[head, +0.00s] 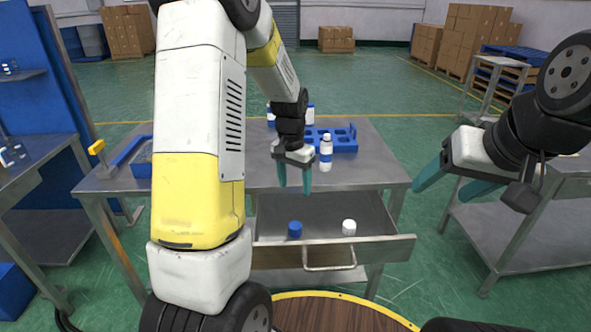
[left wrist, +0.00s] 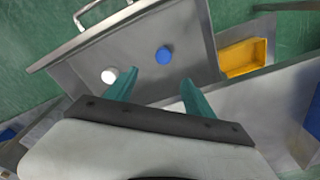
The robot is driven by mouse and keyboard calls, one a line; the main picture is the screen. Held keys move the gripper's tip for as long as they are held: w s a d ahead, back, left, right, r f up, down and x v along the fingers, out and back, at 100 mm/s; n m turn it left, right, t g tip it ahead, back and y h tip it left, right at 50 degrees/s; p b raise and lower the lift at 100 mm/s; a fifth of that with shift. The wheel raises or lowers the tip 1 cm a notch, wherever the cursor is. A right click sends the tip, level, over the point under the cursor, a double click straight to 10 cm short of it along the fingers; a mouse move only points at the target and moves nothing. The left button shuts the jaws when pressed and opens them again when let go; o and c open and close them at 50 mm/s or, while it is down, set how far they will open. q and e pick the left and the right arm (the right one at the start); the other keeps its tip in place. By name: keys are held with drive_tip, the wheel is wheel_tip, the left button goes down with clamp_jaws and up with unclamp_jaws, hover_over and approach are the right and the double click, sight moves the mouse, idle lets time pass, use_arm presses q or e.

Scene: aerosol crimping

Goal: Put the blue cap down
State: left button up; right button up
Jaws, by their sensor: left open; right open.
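The blue cap (head: 294,229) lies in the open drawer (head: 270,210), left of a white cap (head: 349,227). In the left wrist view the blue cap (left wrist: 164,55) and the white cap (left wrist: 109,76) rest apart on the drawer floor. My left gripper (head: 294,185) hangs above the drawer with its teal fingers pointing down. It is open and empty, apart from both caps; its fingers (left wrist: 155,88) show in the left wrist view. My right gripper (head: 447,178) is open and empty, off to the right of the table.
A white bottle with a blue band (head: 326,153) stands on the metal table by a blue rack (head: 340,138). More bottles stand behind my left gripper. A yellow bin (left wrist: 246,58) shows beside the drawer. Another metal table (head: 530,222) is at the right.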

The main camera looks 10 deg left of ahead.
use_arm(q)
drive_tip(key=s+r+n+t+h, duration=0.1)
drive_tip(key=s+r, duration=0.4)
drive_tip(key=r, duration=0.2)
drive_tip(key=s+r+n+t, duration=0.1)
drive_tip(key=s+r+t, duration=0.1)
drive_tip(key=s+r, duration=0.45)
drive_tip(key=s+d+r+t, duration=0.1)
drive_tip(key=s+r, duration=0.2)
drive_tip(key=s, duration=0.2)
drive_tip(key=s+d+r+n+t, duration=0.1)
drive_tip(key=s+r, duration=0.2)
drive_tip(key=s, duration=0.3)
drive_tip(key=shift+r+h, duration=0.3)
drive_tip(key=shift+h, duration=0.1)
